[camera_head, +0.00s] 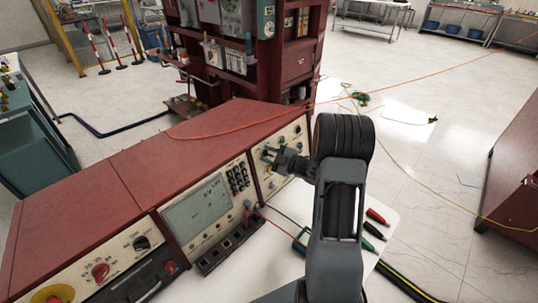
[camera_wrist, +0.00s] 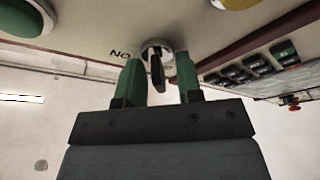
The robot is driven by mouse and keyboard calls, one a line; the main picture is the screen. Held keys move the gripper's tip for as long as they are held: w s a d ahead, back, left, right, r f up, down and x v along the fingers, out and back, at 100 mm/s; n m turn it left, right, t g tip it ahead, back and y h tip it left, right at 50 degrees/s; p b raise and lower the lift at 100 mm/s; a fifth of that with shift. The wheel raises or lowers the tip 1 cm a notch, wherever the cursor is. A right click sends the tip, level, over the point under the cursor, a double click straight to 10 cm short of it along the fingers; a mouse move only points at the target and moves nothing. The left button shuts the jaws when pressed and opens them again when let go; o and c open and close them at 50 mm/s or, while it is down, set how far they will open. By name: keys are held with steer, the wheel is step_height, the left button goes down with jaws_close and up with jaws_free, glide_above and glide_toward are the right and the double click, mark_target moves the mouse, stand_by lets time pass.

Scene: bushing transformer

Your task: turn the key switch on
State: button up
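The key switch (camera_wrist: 157,52) is a round metal lock on the pale panel, with a dark key (camera_wrist: 157,74) standing out of it. In the wrist view my gripper (camera_wrist: 159,63) has its two green fingers on either side of the key, with visible gaps between them and the key. The gripper is open. In the head view my gripper (camera_head: 267,154) is at the front of the right-hand console panel (camera_head: 294,136); it hides the key switch there. Lettering beside the switch is partly covered by the fingers.
A green button (camera_wrist: 18,18) and a yellow button (camera_wrist: 238,3) sit near the switch. A keypad (camera_wrist: 255,65) is on the neighbouring panel. The red console (camera_head: 180,150) carries a display (camera_head: 197,210). Probes (camera_head: 375,223) lie on the white table (camera_head: 290,262) below.

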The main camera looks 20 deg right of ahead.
jaws_close()
steer(key=shift+m, duration=0.4)
steer(key=m+t+b, duration=0.1)
steer(key=m, duration=0.2)
steer(key=shift+h, duration=0.4)
steer(key=m+t+h, duration=0.1)
steer(key=m, duration=0.2)
steer(key=m+h+b, duration=0.1)
steer(key=m, duration=0.3)
steer(key=shift+w+d+t, duration=0.1)
steer(key=shift+d+t, duration=0.05)
steer(key=shift+t, duration=0.25)
steer(key=m+h, duration=0.1)
steer(key=m, duration=0.2)
steer(key=m+h, duration=0.1)
steer(key=m, duration=0.2)
steer(key=shift+d+r+t+h, duration=0.1)
steer(key=shift+d+t+h, duration=0.05)
steer(key=shift+t+h, duration=0.2)
steer(key=shift+d+m+h, duration=0.1)
steer(key=shift+m+h, duration=0.45)
steer(key=shift+m, duration=0.85)
steer(key=shift+m+h, duration=0.5)
steer(key=shift+m, duration=0.9)
